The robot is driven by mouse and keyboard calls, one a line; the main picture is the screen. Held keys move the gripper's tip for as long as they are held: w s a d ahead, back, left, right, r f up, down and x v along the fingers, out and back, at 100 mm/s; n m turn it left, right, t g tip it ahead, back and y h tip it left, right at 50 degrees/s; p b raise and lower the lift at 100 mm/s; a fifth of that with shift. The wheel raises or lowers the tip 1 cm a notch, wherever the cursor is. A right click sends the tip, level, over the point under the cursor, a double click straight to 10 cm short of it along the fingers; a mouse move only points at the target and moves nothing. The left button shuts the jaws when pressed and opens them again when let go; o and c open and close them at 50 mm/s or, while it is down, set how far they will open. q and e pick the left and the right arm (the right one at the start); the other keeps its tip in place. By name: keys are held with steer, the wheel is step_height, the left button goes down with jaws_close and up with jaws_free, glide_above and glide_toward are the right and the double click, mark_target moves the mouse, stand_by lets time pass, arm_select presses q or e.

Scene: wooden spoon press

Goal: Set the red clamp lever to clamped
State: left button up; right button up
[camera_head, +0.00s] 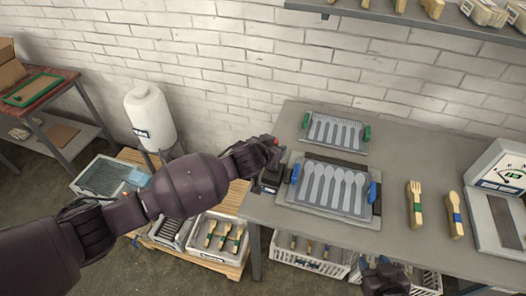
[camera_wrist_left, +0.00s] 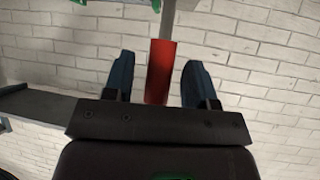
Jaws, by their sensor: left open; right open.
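The red clamp lever (camera_wrist_left: 159,72) shows in the left wrist view as a red grip on a grey bar. It stands between the two open fingers of my left gripper (camera_wrist_left: 158,84), with a visible gap on each side. In the head view my left gripper (camera_head: 270,142) is over the table's left edge by the dark clamp block (camera_head: 270,181), and it hides most of the lever. Whether the lever is clamped cannot be told. My right gripper (camera_head: 386,280) is at the bottom edge of the head view, partly cut off, away from the lever.
A spoon-mould tray with blue handles (camera_head: 327,206) lies right of the clamp block. A tray with green handles (camera_head: 336,147) lies behind it. A wooden fork (camera_head: 415,204), a spoon (camera_head: 455,214) and a scale (camera_head: 500,170) stand farther right. White crates (camera_head: 310,263) are under the table.

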arm_select(q)
steer(key=v, duration=0.9)
steer(key=shift+s+r, duration=0.15)
steer(key=shift+s, duration=0.1)
steer(key=shift+a, duration=0.1)
